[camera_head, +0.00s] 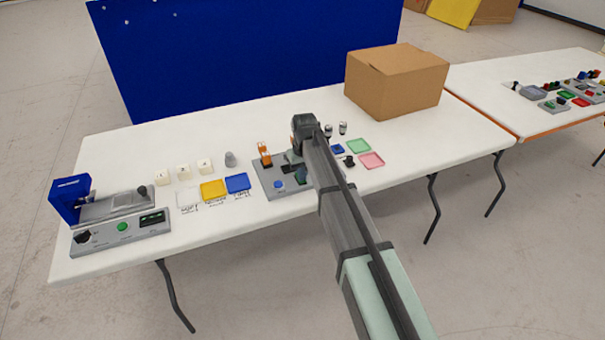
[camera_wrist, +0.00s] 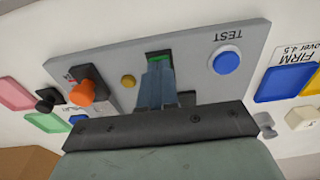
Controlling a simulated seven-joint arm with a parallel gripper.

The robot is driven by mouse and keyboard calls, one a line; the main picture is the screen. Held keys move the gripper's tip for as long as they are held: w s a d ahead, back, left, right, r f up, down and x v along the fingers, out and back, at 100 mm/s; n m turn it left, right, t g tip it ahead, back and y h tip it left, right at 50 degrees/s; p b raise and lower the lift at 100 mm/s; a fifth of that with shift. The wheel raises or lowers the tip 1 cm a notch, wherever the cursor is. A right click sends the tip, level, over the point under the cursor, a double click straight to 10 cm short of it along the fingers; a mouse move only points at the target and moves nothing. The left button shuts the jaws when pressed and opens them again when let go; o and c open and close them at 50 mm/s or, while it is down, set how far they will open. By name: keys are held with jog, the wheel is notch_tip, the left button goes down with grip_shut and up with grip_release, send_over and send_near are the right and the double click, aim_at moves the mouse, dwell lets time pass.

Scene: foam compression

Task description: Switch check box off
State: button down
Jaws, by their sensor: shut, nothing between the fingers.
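The grey box (camera_head: 262,188) with a blue button stands mid-table in the head view, partly hidden by my arm. A green patch (camera_wrist: 158,56) shows in a dark recess just beyond my fingertips. My gripper (camera_wrist: 158,68) is shut and empty, its fingers over that recess. Whether they touch the panel, and the switch's position, I cannot tell.
A blue press station (camera_head: 120,228) stands at the left. White, yellow (camera_head: 213,190) and blue trays (camera_head: 237,183) lie left of the box. Green (camera_head: 359,145) and pink trays (camera_head: 371,160) lie to the right. A cardboard box (camera_head: 395,85) stands behind.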

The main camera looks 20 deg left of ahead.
jog(key=shift+w+a+f, duration=0.25)
jog(key=shift+w+a, duration=0.25)
jog(key=shift+a, duration=0.1)
jog(key=shift+r, duration=0.3)
notch_tip(320, 180, up, 14)
jog(key=s+d, duration=0.1)
jog(key=shift+s+d, duration=0.2)
jog(key=shift+d, duration=0.05)
